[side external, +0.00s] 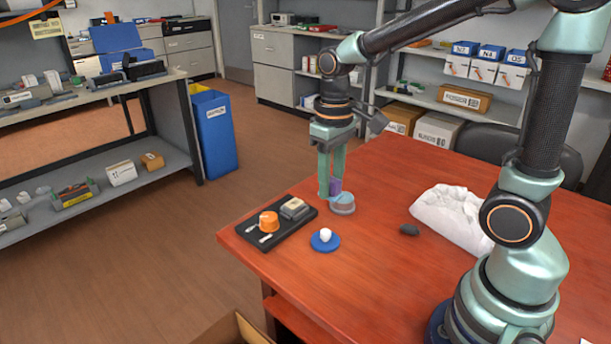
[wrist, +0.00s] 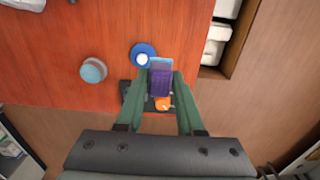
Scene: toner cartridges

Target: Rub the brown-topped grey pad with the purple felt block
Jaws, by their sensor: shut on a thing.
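The purple felt block (side external: 336,184) is between the fingers of my gripper (side external: 329,192), which is shut on it. It also shows in the wrist view (wrist: 160,80).
The black tray (side external: 265,244) also holds an orange round item (side external: 268,221) and a small pale piece. A blue disc (side external: 325,246) with a white item stands beside it. A white crumpled cloth (side external: 452,217) and a dark lump (side external: 409,230) lie to the right. The table's front is mostly clear.

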